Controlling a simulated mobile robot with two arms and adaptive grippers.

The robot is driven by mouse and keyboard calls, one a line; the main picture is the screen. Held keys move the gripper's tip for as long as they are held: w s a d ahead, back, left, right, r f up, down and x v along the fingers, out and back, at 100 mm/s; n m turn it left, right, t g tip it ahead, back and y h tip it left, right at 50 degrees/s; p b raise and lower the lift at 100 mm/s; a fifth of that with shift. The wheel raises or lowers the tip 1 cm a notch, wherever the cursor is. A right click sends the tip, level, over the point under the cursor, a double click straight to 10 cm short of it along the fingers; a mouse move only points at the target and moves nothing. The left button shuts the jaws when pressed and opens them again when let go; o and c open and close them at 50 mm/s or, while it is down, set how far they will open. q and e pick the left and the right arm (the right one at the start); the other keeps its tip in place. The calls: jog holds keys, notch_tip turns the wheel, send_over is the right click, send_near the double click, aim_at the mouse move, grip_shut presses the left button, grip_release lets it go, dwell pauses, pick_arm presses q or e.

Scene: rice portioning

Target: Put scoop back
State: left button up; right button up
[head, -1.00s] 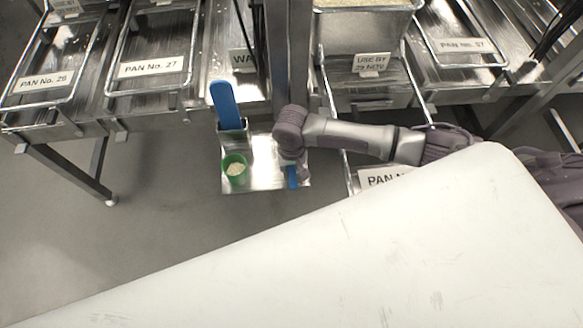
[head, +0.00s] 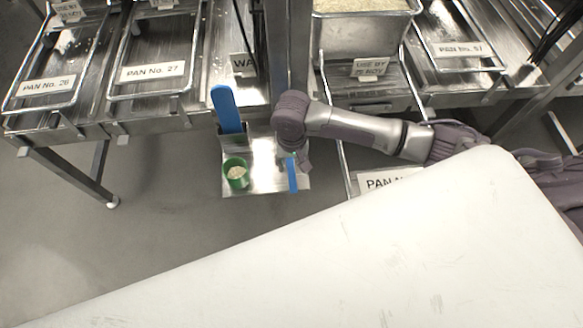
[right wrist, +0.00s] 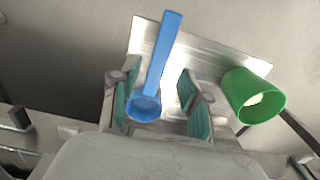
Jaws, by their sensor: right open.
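A small blue scoop (head: 292,174) lies on a shiny metal tray (head: 265,182). In the right wrist view the scoop (right wrist: 159,65) has its handle pointing away and its round bowl lower, in the space between my fingers. My right gripper (head: 300,160) is just above the tray, by the far end of the scoop. In the right wrist view my right gripper (right wrist: 158,98) is open, with teal finger pads on either side of the scoop and apart from it. Whether it touches the tray is hidden. My left gripper is not in view.
A green cup (head: 236,173) with rice stands at the tray's left; it also shows in the right wrist view (right wrist: 252,97). A large blue handle (head: 227,110) stands up behind it. A rice-filled metal pan (head: 365,35) and labelled pans line the bench. A white surface (head: 330,255) fills the foreground.

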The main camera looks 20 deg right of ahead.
aim_at(292, 173)
notch_tip(292, 173, up, 6)
jog(key=shift+s, duration=0.1)
dwell(0.7)
